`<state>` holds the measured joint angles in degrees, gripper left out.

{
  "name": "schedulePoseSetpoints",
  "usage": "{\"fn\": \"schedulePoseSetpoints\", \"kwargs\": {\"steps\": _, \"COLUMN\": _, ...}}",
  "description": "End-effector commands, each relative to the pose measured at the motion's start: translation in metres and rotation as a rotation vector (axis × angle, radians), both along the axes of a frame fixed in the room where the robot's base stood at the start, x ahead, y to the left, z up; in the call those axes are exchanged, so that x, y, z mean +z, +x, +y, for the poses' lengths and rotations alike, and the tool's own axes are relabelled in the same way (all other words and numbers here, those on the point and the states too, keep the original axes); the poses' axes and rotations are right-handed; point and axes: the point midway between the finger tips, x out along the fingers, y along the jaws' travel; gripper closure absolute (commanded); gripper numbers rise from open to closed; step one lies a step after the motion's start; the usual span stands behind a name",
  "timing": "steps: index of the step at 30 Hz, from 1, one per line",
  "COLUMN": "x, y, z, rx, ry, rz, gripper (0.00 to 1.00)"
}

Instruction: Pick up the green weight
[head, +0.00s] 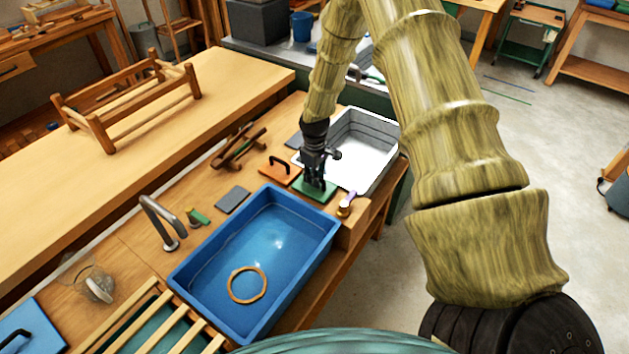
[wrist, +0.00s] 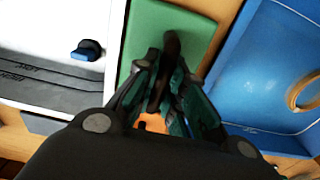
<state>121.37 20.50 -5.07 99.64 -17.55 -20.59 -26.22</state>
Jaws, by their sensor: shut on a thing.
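The green weight (head: 317,192) is a flat green plate between the blue basin and the white tray. My gripper (head: 314,180) is right above it, pointing down. In the wrist view the green plate (wrist: 190,22) lies beyond my fingers, and its dark upright handle (wrist: 171,48) is between them. My gripper (wrist: 166,78) is shut on this handle. My fingers hide part of the plate and handle. I cannot tell whether the plate touches the bench.
The blue basin (head: 190,277) holds water and a wooden ring (head: 247,285). The white tray (head: 382,177) is close behind the weight. An orange weight (head: 281,172) sits just left of my gripper. A purple-topped item (head: 347,203) stands to the right.

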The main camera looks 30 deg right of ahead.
Motion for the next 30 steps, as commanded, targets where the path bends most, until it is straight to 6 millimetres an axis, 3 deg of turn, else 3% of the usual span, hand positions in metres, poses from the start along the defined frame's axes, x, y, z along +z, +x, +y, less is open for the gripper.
{"fn": "schedulePoseSetpoints", "kwargs": {"steps": 10, "x": 0.030, "y": 0.001, "z": 0.000, "rx": 0.000, "ry": 0.000, "rz": -0.003, "gripper": 1.00}}
{"fn": "schedulePoseSetpoints", "kwargs": {"steps": 30, "x": 0.041, "y": -0.113, "z": 0.075, "rx": 0.002, "ry": -0.001, "rz": 0.000, "gripper": 1.00}}
